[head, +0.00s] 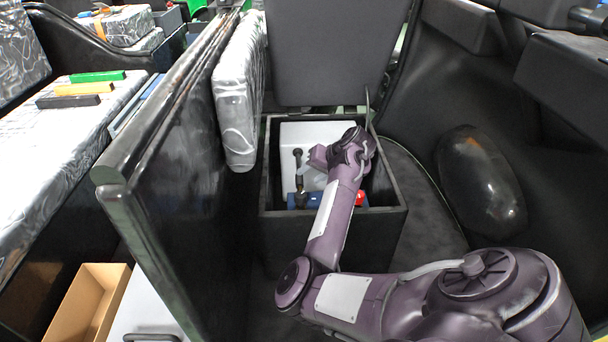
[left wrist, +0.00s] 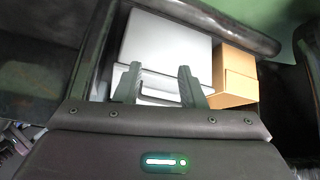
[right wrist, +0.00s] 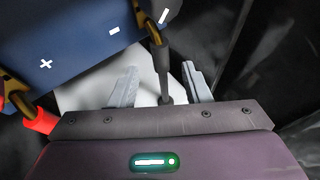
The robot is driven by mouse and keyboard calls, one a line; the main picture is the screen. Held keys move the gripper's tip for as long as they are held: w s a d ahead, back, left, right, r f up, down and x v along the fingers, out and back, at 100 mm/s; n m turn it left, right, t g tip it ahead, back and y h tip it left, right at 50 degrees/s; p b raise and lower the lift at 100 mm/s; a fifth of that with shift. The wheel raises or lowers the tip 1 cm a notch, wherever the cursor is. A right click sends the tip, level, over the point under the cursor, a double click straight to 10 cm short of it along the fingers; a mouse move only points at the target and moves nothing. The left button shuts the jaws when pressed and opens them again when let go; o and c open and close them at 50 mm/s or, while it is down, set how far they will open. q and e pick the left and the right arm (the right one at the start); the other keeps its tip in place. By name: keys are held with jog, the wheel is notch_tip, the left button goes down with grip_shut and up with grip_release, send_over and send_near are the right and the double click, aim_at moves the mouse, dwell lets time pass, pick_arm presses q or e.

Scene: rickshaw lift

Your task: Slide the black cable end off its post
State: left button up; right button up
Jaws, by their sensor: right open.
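The blue battery (head: 328,200) sits in a black box, with a red cable end (head: 360,198) at its right. The black cable end (head: 298,158) stands up at the battery's left side. In the right wrist view the black cable end (right wrist: 161,62) rises from a brass post (right wrist: 148,22) near the minus mark, and its shaft passes between the fingers. My right gripper (right wrist: 160,85) is open around it, with gaps on both sides. In the head view my right gripper (head: 316,158) is beside it. My left gripper (left wrist: 160,82) is open and empty.
The black box (head: 385,215) has raised walls around the battery. A tall dark panel (head: 170,190) and a silver-wrapped slab (head: 236,110) stand to its left. Below my left gripper are a light case with a handle (left wrist: 165,38) and a cardboard box (left wrist: 234,75).

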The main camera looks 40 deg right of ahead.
aim_at(302, 180)
jog(key=shift+b+x, duration=0.9)
jog(key=shift+x, duration=0.15)
jog(key=shift+w+f, duration=0.1)
jog(key=shift+f, duration=0.15)
jog(key=shift+b+x, duration=0.8)
jog(key=shift+b, duration=0.3)
jog(key=shift+w+a, duration=0.1)
pick_arm(q)
jog(key=w+r+t+h, duration=0.1)
jog(key=w+r+t, duration=0.2)
jog(key=r, duration=0.5)
jog(key=w+d+r+t+h, duration=0.1)
jog(key=w+r+t+h, duration=0.1)
jog(key=r+t, duration=0.4)
jog(key=w+d+r+t+h, duration=0.1)
jog(key=w+r+t, duration=0.3)
jog(key=r, duration=0.6)
jog(key=shift+w+r+t+h, duration=0.3)
jog(key=shift+t+h, duration=0.1)
jog(key=shift+h, duration=0.2)
jog(key=shift+d+f, duration=0.1)
pick_arm(e)
jog(key=shift+c, duration=0.4)
grip_shut()
